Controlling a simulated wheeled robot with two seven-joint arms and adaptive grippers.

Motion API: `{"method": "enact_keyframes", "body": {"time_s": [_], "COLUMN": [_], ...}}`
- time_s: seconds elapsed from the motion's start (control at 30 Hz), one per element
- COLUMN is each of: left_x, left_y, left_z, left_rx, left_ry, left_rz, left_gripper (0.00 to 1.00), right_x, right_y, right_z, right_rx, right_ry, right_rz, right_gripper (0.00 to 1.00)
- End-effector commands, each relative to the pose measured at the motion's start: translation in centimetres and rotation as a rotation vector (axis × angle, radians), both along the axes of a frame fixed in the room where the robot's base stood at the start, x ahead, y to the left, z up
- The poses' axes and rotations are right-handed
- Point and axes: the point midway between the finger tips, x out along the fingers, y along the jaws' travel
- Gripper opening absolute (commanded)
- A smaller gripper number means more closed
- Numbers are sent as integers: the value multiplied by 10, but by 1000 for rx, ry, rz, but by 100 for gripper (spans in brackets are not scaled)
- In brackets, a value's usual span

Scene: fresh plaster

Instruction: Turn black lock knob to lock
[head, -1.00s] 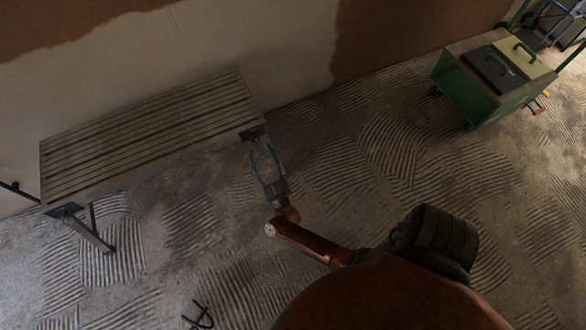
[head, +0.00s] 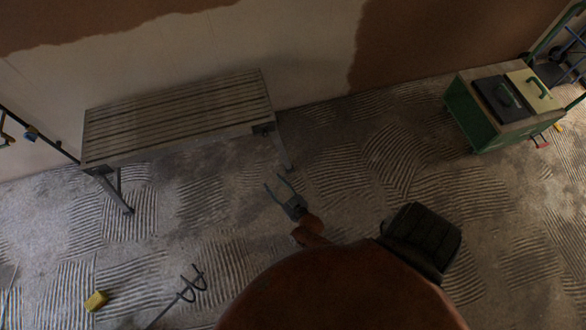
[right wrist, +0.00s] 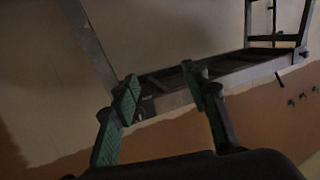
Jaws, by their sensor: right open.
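The slatted work platform (head: 180,110) stands on folding legs by the wall. A small black fitting (head: 263,129), which looks like the lock knob, sits at its right front corner; its turned position is too small to tell. My right gripper (head: 277,186) is open and empty, below and apart from that corner in the head view. My left gripper is not in view.
A platform leg (head: 283,155) stands just beyond my right gripper. A green cart (head: 470,122) with black and cream cases is at the right. A dark mixing paddle (head: 188,288) and a yellow sponge (head: 95,301) lie at the lower left. The ridged floor between is clear.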

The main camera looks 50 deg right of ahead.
Motion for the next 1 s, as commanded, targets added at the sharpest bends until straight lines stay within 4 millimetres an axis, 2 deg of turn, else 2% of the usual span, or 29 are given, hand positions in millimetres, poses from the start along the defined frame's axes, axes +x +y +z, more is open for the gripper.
{"method": "enact_keyframes", "body": {"time_s": [0.03, 0.17, 0.5, 0.7, 1.0], "left_x": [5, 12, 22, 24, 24], "left_y": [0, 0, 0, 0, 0], "left_z": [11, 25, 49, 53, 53], "left_rx": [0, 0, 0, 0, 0], "left_ry": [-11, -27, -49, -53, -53], "left_rz": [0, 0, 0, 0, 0], "left_gripper": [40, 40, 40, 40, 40], "right_x": [-7, -29, -75, -87, -88], "right_y": [2, 7, 15, 16, 16], "right_z": [1, -12, -40, -47, -49], "right_rx": [2, 11, 27, 31, 32], "right_ry": [28, 110, 267, 302, 306], "right_rz": [14, 45, 96, 106, 106], "right_gripper": [42, 42, 42, 42, 42]}}
